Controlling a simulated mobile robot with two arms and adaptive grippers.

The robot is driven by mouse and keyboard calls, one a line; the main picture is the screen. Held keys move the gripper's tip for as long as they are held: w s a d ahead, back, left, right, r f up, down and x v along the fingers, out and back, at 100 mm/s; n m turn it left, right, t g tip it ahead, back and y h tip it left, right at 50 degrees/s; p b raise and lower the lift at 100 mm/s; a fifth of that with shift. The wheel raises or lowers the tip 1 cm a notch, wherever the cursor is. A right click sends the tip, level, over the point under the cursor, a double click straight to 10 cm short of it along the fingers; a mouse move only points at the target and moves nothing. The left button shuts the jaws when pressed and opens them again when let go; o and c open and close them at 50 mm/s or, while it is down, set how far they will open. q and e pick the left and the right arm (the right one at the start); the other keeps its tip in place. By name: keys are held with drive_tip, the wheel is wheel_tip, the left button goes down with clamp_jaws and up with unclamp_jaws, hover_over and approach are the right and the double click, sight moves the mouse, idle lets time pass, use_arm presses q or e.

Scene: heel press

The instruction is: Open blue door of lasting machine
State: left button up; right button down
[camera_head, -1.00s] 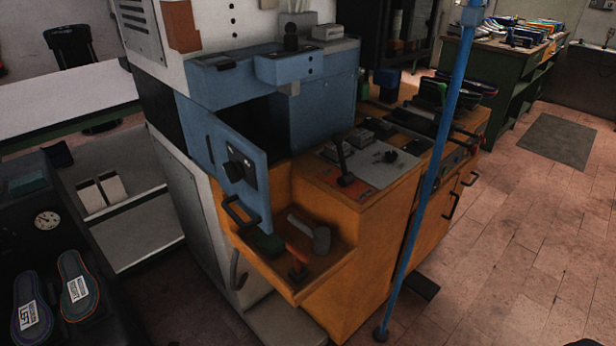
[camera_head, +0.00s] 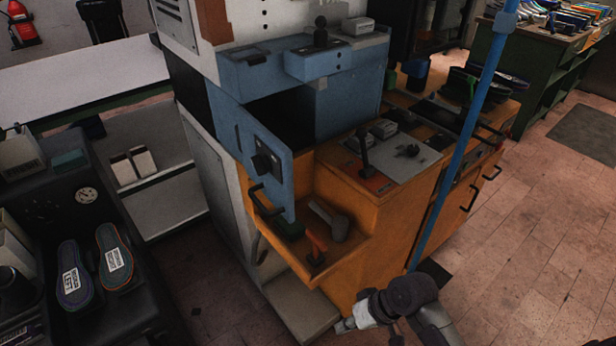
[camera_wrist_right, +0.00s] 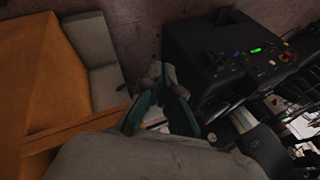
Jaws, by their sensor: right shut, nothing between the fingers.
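The blue door (camera_head: 250,134) of the lasting machine (camera_head: 345,106) stands swung outward in the head view, with a dark opening behind it. It carries a black knob or latch plate (camera_head: 267,160) and a black handle (camera_head: 263,203) at its lower part. My right gripper (camera_head: 344,326) is low at the bottom of the head view, in front of the orange cabinet, apart from and below the door. In the right wrist view its teal fingers (camera_wrist_right: 162,82) are shut and empty. The door is not recognisable in the wrist view. My left gripper is not in view.
An orange ledge (camera_head: 328,261) below the door holds a hammer (camera_head: 329,219) and an orange-handled tool (camera_head: 316,245). A blue pole (camera_head: 462,140) stands to the right. A dark bench with insoles (camera_head: 115,256) is at the left.

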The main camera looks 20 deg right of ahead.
drive_tip(key=w+d+r+m+t+y, duration=0.3)
drive_tip(key=w+d+r+y, duration=0.25)
drive_tip(key=w+r, duration=0.5)
drive_tip(key=w+d+r+m+t+y, duration=0.3)
drive_tip(key=w+d+r+y, duration=0.4)
drive_tip(key=r, duration=0.7)
drive_tip(key=w+a+h+p, duration=0.1)
drive_tip(key=w+a+p, duration=0.1)
drive_tip(key=a, duration=0.5)
drive_tip(key=w+a+h+p, duration=0.1)
drive_tip(key=w+a+p, duration=0.1)
drive_tip(key=a+p, duration=0.2)
drive_tip(key=a, duration=0.3)
drive_tip(key=shift+w+r, duration=0.25)
